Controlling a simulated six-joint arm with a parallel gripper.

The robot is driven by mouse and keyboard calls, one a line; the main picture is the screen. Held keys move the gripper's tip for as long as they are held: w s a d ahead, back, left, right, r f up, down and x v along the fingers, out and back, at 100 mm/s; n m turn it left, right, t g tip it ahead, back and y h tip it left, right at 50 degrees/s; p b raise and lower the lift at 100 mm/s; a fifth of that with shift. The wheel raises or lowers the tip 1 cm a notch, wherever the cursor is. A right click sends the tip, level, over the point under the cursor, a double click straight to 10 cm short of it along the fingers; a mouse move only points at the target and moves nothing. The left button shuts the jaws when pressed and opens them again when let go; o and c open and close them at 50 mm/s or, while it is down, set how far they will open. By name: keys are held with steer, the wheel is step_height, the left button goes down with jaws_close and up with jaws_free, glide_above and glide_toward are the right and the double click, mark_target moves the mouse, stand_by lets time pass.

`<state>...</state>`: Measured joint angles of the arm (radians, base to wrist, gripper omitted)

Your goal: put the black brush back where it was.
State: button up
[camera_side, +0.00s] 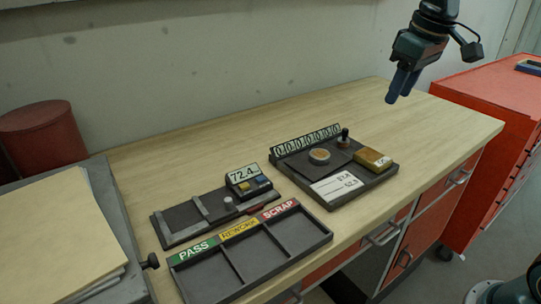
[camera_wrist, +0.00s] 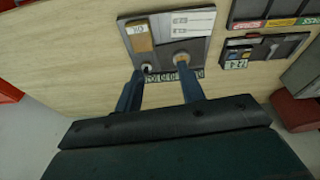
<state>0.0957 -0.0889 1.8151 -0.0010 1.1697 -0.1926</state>
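My gripper (camera_side: 398,96) hangs high over the back right of the bench, pointing down. In the wrist view its two blue fingers (camera_wrist: 160,72) are apart with nothing between them. I see no clear brush. A small upright piece with a black knob (camera_side: 344,134) stands on the dark tray (camera_side: 340,202), and I cannot tell whether it is the brush. The tray also carries a round orange-topped disc (camera_side: 319,155), a wooden block (camera_side: 373,159) with a label, a white card (camera_side: 337,187) and a row of number tiles (camera_side: 306,139).
A three-bay tray (camera_side: 290,262) marked PASS, REWORK and SCRAP lies at the front. Behind it is a gauge (camera_side: 244,178) reading 72.4 on a dark base. Papers (camera_side: 60,240) lie at left. A red cabinet (camera_side: 490,100) stands at right. The bench's back is clear.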

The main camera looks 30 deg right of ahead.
steer(key=s+a+f+t, duration=0.1)
steer(key=s+f, duration=0.2)
steer(key=s, duration=0.6)
steer(key=s+a+f+m+t, duration=0.1)
steer(key=s+f, duration=0.3)
steer(key=s, duration=0.4)
steer(key=shift+s+a+t, duration=0.4)
steer(key=shift+a, duration=0.3)
